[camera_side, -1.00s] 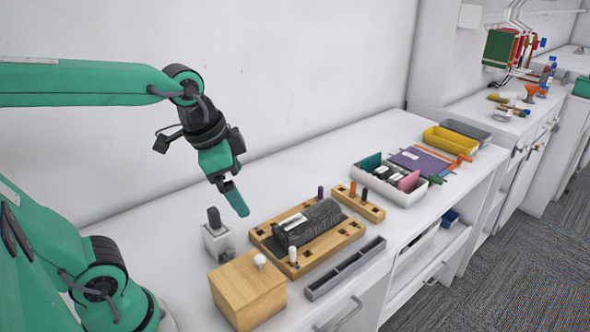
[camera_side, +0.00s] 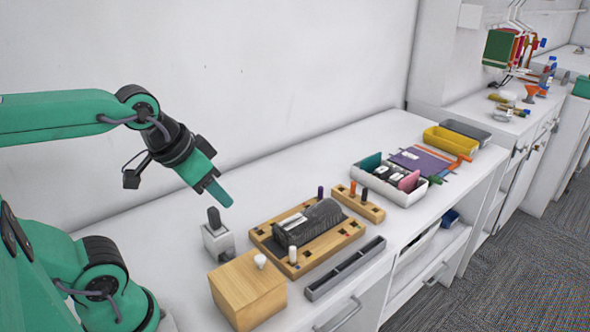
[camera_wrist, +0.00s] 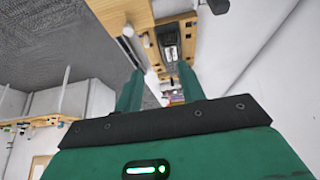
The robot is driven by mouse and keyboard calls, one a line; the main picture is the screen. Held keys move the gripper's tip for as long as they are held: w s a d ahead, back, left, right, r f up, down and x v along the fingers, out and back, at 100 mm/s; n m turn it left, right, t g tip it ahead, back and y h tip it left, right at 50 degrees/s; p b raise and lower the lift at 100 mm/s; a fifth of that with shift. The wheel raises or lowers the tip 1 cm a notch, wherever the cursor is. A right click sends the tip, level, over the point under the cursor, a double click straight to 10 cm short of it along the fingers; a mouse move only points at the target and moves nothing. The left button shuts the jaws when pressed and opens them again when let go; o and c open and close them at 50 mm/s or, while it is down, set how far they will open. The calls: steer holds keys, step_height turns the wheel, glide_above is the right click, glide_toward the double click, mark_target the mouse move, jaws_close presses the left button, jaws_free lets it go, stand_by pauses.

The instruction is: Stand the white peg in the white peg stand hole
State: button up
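A white peg (camera_side: 292,254) stands upright at the near edge of a wooden board (camera_side: 318,252) in the side view. A wooden peg stand (camera_side: 374,212) behind the board holds an orange peg (camera_side: 353,187) and a black peg (camera_side: 364,194). I cannot tell which hole is the white peg's. My gripper (camera_side: 226,203) is above the counter, up and left of the board, apart from everything. In the wrist view its two green fingers (camera_wrist: 160,90) are spread with nothing between them.
A dark block (camera_side: 308,222) lies on the board, with a purple peg (camera_side: 320,192) behind. A wooden box with a white knob (camera_side: 248,288), a grey tray (camera_side: 345,269) and a white block with a dark handle (camera_side: 218,241) surround it. A white bin (camera_side: 404,193) stands farther right.

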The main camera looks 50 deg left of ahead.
steer(key=shift+w, duration=0.15)
steer(key=n+g, duration=0.5)
steer(key=n, duration=0.4)
glide_above(293, 248)
step_height(293, 248, down, 13)
steer(key=shift+f, duration=0.1)
steer(key=shift+w+f+n+g, duration=0.1)
steer(key=shift+f+n+g, duration=0.2)
steer(key=shift+f+n, duration=0.1)
steer(key=shift+f, duration=1.25)
steer(key=shift+f, duration=2.6)
